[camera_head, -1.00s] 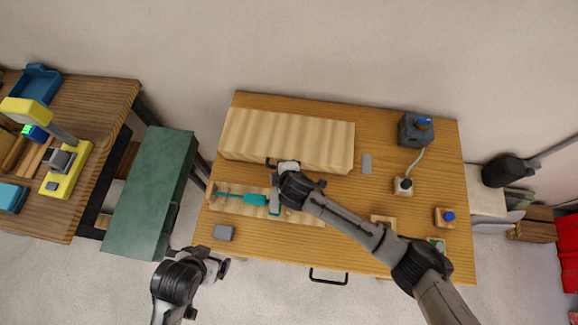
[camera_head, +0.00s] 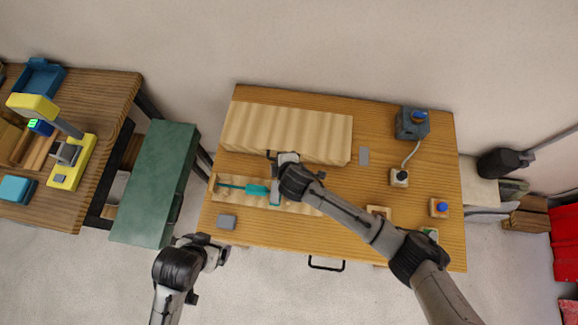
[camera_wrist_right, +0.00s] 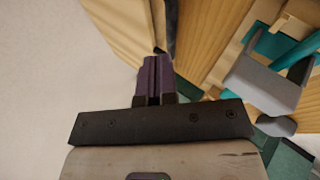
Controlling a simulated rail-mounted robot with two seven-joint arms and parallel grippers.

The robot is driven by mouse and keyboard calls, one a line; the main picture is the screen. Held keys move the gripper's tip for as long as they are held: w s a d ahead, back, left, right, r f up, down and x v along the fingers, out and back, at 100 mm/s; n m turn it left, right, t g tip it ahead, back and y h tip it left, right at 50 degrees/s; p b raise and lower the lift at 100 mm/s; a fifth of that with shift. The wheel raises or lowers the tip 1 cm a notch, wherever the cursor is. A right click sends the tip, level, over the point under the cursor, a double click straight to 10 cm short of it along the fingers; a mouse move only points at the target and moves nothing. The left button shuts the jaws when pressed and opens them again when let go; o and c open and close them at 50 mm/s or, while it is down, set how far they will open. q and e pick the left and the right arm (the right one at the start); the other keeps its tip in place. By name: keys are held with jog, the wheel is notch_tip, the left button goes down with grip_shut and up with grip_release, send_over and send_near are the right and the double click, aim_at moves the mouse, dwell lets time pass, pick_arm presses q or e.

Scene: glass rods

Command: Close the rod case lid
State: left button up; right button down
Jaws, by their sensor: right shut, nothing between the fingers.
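The rod case has a pale ribbed wooden panel (camera_head: 300,128), which looks like its lid, at the back of the table. In front is a long shallow wooden tray (camera_head: 306,208) with a teal tool (camera_head: 232,187) and a grey part (camera_wrist_right: 262,82) in it. My right gripper (camera_wrist_right: 153,75) is shut and empty, close to the panel's front edge by a small dark part; I cannot tell if they touch. In the head view its hand (camera_head: 286,159) hides part of that edge. My left gripper (camera_head: 217,250) hangs off the table's front left; its fingers are unclear.
A green bench (camera_head: 153,185) and a second table (camera_head: 105,95) are on the left.

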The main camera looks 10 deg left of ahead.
pick_arm(q)
jog(key=shift+a+r, duration=0.15)
jog(key=shift+r, duration=0.3)
pick_arm(e)
jog(key=v, duration=1.1)
jog(key=shift+a, duration=0.2)
jog(key=d+r+m+t+h+p, duration=0.1)
jog(key=d+r+m+t+p, duration=0.1)
jog(key=d+r+m, duration=1.25)
jog(key=s+d+f+m+g+h+p, duration=0.2)
jog(key=s+d+f+m+p, duration=0.1)
jog(key=s+d, duration=0.55)
pick_arm(q)
notch_tip(320, 180, up, 8)
jog(key=p, duration=0.2)
jog(key=shift+f, duration=0.25)
pick_arm(e)
jog(key=s+d+f+g, duration=0.1)
jog(key=s+f+g, duration=0.3)
jog(key=s, duration=0.7)
jog(key=shift+s+d+f+m+h, duration=0.3)
jog(key=shift+s+f+m, duration=0.1)
jog(key=shift+f, duration=0.4)
